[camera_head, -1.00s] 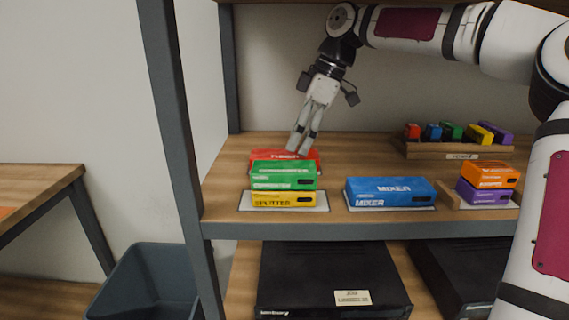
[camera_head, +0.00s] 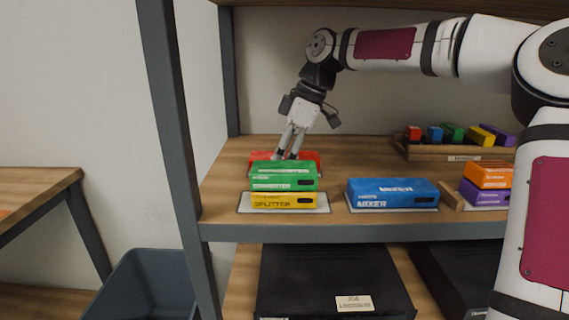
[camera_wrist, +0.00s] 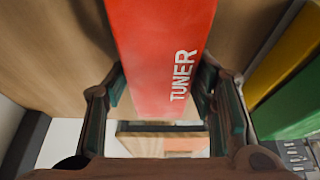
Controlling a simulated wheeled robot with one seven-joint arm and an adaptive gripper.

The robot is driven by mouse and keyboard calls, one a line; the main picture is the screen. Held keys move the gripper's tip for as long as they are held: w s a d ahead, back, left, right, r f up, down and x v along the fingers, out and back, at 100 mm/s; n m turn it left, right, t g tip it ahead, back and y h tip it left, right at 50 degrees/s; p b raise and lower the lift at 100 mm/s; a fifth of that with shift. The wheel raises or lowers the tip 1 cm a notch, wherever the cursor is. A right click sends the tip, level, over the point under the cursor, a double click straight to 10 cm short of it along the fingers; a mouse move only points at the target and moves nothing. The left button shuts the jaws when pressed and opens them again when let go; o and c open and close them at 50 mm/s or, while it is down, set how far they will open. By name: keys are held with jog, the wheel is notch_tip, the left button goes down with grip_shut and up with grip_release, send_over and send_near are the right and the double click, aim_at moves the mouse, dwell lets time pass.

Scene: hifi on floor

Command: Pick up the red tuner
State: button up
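The red tuner (camera_head: 309,157) is a box on the wooden shelf, behind the green converter box, which hides its front lower part. In the wrist view the tuner (camera_wrist: 163,55) runs through the middle with its white "TUNER" lettering visible. My gripper (camera_head: 287,157) points down at the tuner. In the wrist view, my gripper (camera_wrist: 160,88) has one finger along each side of the tuner. The fingers are spread about its width, and I cannot tell whether they touch it.
The green converter (camera_head: 284,176) sits on the yellow splitter (camera_head: 284,201), just in front of the tuner. A blue mixer (camera_head: 392,194) stands to the right, then an orange box (camera_head: 488,175) on a purple one. A wooden rack (camera_head: 458,151) with small coloured blocks is behind. A shelf post (camera_head: 172,150) stands left.

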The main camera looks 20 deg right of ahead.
jog(key=c, duration=0.8)
jog(key=shift+r+p, duration=0.35)
jog(key=shift+r, duration=0.5)
notch_tip(320, 180, up, 2)
jog(key=shift+r+p, duration=0.15)
jog(key=shift+p, duration=0.3)
jog(key=s+d, duration=0.1)
jog(key=d, duration=0.4)
jog(key=s+d+p, duration=0.1)
jog(key=s+d, duration=0.1)
jog(key=d, duration=0.4)
jog(key=s+d+p, duration=0.1)
jog(key=s+d, duration=0.1)
jog(key=d, duration=0.4)
jog(key=shift+s+d+f, duration=0.1)
jog(key=shift+s+f, duration=0.15)
